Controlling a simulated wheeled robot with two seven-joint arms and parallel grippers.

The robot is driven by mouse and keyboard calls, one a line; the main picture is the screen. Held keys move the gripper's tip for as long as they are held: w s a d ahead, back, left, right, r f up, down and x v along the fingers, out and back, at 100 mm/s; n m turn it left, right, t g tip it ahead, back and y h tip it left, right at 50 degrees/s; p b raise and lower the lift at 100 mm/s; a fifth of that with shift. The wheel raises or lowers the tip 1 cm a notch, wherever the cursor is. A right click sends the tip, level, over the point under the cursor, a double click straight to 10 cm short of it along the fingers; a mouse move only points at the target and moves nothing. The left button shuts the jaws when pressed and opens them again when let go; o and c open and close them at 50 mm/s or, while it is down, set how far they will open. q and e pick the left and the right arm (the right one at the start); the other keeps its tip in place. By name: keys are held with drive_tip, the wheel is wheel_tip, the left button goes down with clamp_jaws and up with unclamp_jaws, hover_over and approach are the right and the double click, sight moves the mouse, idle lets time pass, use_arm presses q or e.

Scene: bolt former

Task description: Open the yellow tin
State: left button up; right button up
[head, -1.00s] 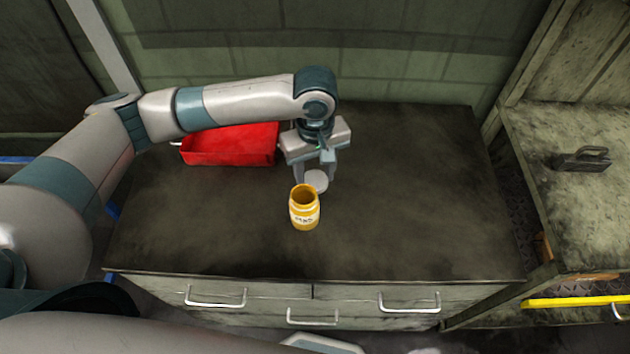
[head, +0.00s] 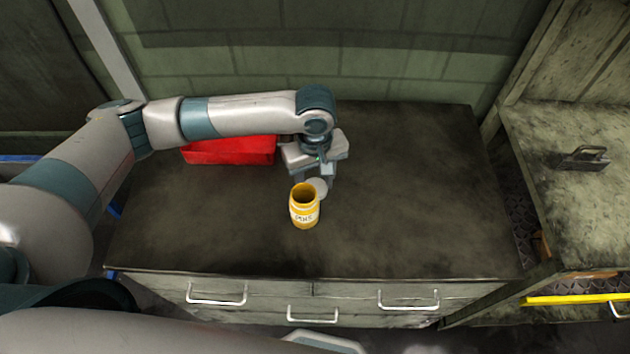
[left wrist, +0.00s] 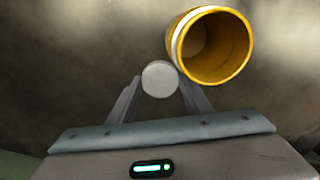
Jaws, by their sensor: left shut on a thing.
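The yellow tin (head: 304,212) stands upright on the workbench with its mouth open and a white label on its front. In the left wrist view the tin (left wrist: 212,48) shows its empty-looking yellow inside. The round pale lid (head: 318,186) is off the tin, just behind it and to the right. My left gripper (head: 322,178) is shut on the lid, low near the bench. The left wrist view shows the lid (left wrist: 160,79) between the two fingertips, close beside the tin's rim. I cannot tell whether the lid touches the bench. My right gripper is not in view.
A red bin (head: 230,151) stands at the back left of the workbench (head: 410,200), partly behind my left arm. The bench's right side and front left are clear. A dark metal object (head: 584,159) lies on the side bench at the right.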

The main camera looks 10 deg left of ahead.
use_arm(q)
drive_tip(key=o, duration=1.2)
drive_tip(key=shift+f, duration=0.1)
drive_tip(key=shift+r, duration=0.35)
wheel_tip(320, 180, up, 12)
drive_tip(key=shift+f+b, duration=0.15)
drive_tip(key=shift+b, duration=1)
